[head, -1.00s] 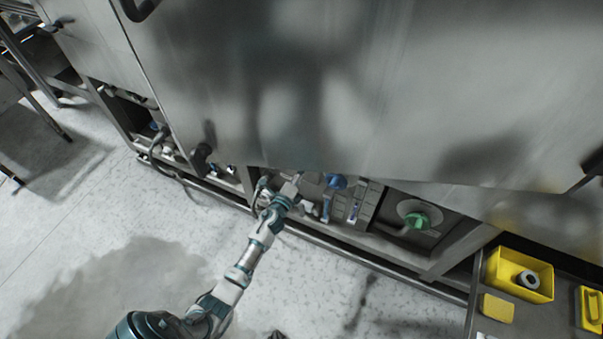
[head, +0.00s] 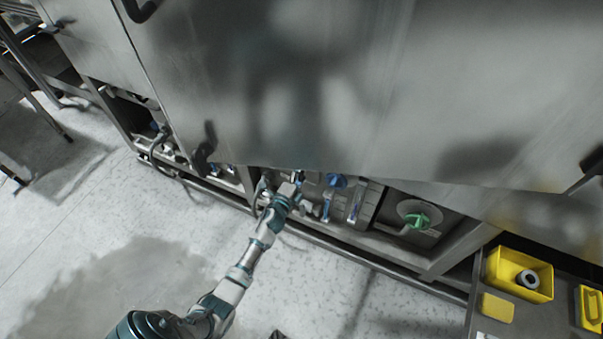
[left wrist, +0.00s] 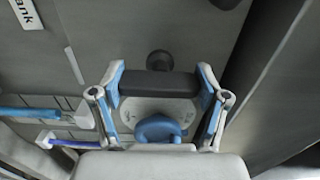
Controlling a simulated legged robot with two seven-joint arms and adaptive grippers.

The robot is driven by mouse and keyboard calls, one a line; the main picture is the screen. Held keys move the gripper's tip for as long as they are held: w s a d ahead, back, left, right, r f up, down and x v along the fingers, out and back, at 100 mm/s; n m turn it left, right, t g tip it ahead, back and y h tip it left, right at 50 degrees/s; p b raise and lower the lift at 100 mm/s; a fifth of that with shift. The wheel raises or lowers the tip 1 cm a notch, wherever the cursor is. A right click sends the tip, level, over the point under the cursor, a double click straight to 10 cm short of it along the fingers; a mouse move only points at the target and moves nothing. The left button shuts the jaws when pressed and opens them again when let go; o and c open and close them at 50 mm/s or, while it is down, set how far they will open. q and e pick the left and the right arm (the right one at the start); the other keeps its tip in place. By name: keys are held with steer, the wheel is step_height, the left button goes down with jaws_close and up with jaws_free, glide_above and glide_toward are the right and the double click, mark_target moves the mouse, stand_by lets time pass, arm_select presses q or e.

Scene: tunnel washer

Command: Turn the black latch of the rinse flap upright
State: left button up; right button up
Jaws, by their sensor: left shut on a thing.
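The black latch (left wrist: 158,84) is a dark bar lying crosswise between the fingertips in the left wrist view. My left gripper (left wrist: 160,78) is shut on it, with a blue-padded finger at each end. Behind the bar is a pale round plate (left wrist: 150,104). In the head view my left gripper (head: 293,190) reaches into the low opening under the large steel panel and hides the latch there. My right gripper is not in view.
A blue knob (head: 337,181) sits just right of the gripper in the head view. Farther right are a green valve (head: 416,221) and a yellow bin (head: 519,273) on a dark cart. The steel panel (head: 300,90) overhangs the opening. The floor in front is mostly clear.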

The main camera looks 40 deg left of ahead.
arm_select(q)
steer(key=shift+s+a+f, duration=0.1)
steer(key=shift+a, duration=0.3)
steer(key=o, duration=1.2)
steer(key=shift+f, duration=0.1)
steer(key=shift+c, duration=0.2)
steer(key=v, duration=1.2)
